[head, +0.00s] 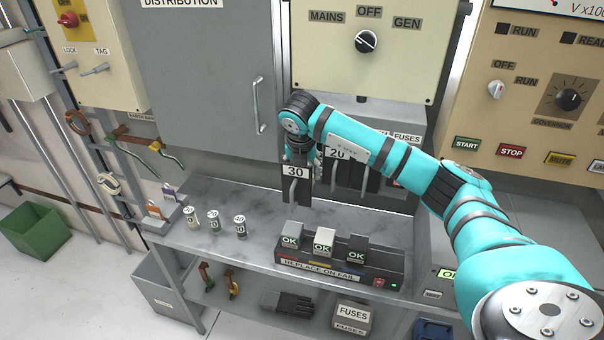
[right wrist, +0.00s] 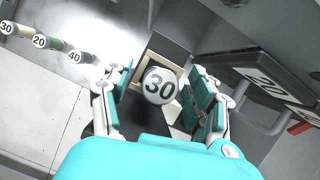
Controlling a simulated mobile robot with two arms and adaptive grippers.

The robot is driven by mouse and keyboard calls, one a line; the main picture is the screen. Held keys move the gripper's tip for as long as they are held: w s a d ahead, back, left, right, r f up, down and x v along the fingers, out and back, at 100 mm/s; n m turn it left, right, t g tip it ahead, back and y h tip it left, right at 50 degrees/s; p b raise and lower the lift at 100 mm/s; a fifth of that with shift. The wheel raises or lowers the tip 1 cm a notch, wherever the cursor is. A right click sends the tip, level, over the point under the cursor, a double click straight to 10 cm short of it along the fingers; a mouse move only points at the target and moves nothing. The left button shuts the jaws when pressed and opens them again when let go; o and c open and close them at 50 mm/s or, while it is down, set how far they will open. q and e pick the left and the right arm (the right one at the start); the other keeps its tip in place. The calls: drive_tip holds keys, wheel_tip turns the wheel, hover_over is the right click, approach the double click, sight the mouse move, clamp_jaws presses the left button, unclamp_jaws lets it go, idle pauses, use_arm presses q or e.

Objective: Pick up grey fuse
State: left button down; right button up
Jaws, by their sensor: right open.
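Three upright fuses stand on the grey shelf: a white one (head: 191,216), a green-banded one (head: 214,219) and a dark grey one (head: 239,227). In the right wrist view they lie at the upper left, marked 30, 20 and 40; the dark grey one (right wrist: 84,58) is marked 40. My right gripper (right wrist: 160,85) is open, its fingers on both sides of a round light face marked 30 (right wrist: 160,87); I cannot tell if they touch it. In the head view my gripper (head: 302,158) is partly hidden at the black holder marked 30 (head: 294,187). My left gripper is not in view.
A black holder marked 20 (head: 344,172) with a handle hangs beside the 30 holder. Bare shelf (head: 265,205) lies between fuses and holders. A grey cabinet (head: 205,80) stands behind.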

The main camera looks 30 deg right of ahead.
drive_tip(key=shift+c, duration=0.3)
clamp_jaws()
